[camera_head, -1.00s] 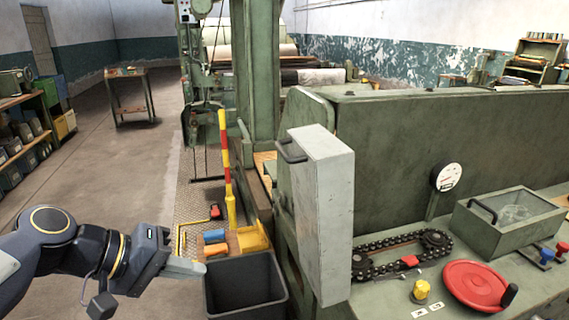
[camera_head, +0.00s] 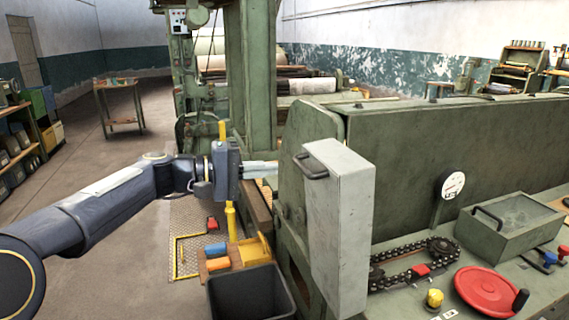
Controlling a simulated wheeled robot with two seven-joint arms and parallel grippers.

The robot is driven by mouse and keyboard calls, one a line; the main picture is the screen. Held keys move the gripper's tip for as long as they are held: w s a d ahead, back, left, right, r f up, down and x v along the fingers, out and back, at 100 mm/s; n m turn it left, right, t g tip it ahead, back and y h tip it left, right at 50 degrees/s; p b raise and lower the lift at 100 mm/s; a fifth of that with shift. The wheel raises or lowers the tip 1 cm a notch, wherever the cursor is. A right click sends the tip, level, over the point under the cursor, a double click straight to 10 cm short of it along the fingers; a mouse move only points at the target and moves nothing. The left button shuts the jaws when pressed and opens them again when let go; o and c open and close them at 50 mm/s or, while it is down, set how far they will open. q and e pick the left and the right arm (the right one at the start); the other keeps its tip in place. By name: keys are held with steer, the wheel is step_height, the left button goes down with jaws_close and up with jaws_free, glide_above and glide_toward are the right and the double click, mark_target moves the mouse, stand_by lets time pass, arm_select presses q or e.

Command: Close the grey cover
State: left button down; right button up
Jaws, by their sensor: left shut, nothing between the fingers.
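The grey cover (camera_head: 342,232) is a tall light-grey box-like panel with a dark handle (camera_head: 313,165) near its top left. It stands swung out at the near left end of the green machine, beside the exposed chain (camera_head: 412,268). My left gripper (camera_head: 276,170) is shut and empty. It points right, to the left of the handle, and appears apart from it; its depth relative to the cover is hard to tell. My right gripper is not in view.
A dark bin (camera_head: 250,292) stands below, left of the cover. A yellow post (camera_head: 231,222) rises behind my left wrist. A red handwheel (camera_head: 487,290), a yellow knob (camera_head: 434,298) and a green box (camera_head: 510,232) sit on the machine bed. The floor at left is open.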

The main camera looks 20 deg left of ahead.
arm_select(q)
steer(key=shift+p+x, duration=0.5)
steer(key=shift+x, duration=1.7)
